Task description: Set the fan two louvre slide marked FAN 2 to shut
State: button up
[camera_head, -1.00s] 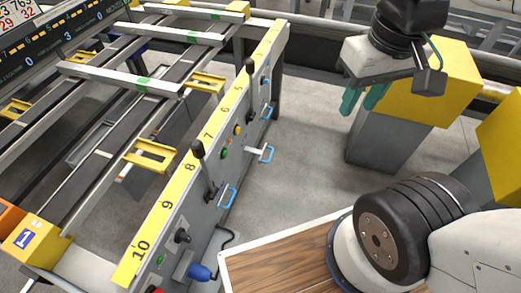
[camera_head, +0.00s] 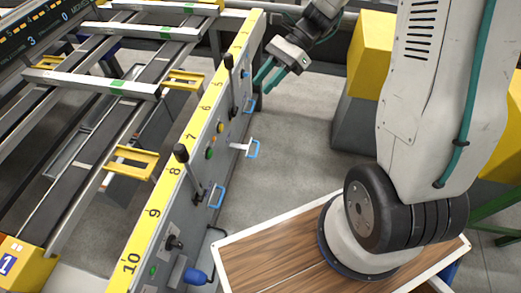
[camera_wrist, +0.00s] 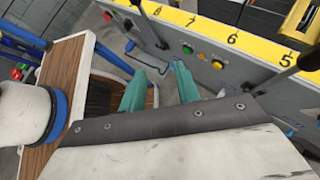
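The panel side (camera_head: 180,214) carries several blue pull handles. My gripper (camera_head: 268,76) has two teal fingers, apart and empty, beside the far part of the panel, above the far handle in the picture. In the wrist view my gripper (camera_wrist: 160,75) points toward the panel, with a gap between its fingers.
Black-knobbed levers (camera_head: 181,153) rise along the panel's yellow numbered top strip (camera_head: 155,208). Green, yellow and red buttons (camera_wrist: 187,49) sit on the panel. Yellow-topped blocks (camera_head: 369,55) stand at right. The grey floor (camera_head: 290,150) between panel and blocks is clear.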

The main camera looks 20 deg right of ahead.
jog(key=w+d+f+m+t+y, duration=0.1)
jog(key=w+d+f+m+t, duration=0.15)
jog(key=f+m, duration=0.5)
jog(key=w+d+f+m+t+y, duration=0.25)
jog(key=f+m, duration=0.25)
jog(key=f, duration=0.6)
jog(key=w+d+f+m+t+y, duration=0.1)
jog(key=w+f+m+t, duration=0.15)
jog(key=f+m, duration=0.55)
jog(key=s+d+f+m+t+h, duration=0.1)
jog(key=s+f+m+t, duration=0.15)
jog(key=f, duration=0.55)
jog(key=s+d+f+m+t+h, duration=0.1)
jog(key=f+m+t, duration=0.15)
jog(key=f, duration=0.45)
jog(key=x, duration=0.7)
jog(key=shift+a+f+m+g, duration=0.3)
jog(key=shift+f+m+g, duration=0.05)
jog(key=shift+f, duration=0.1)
jog(key=shift+w, duration=0.1)
grip_shut()
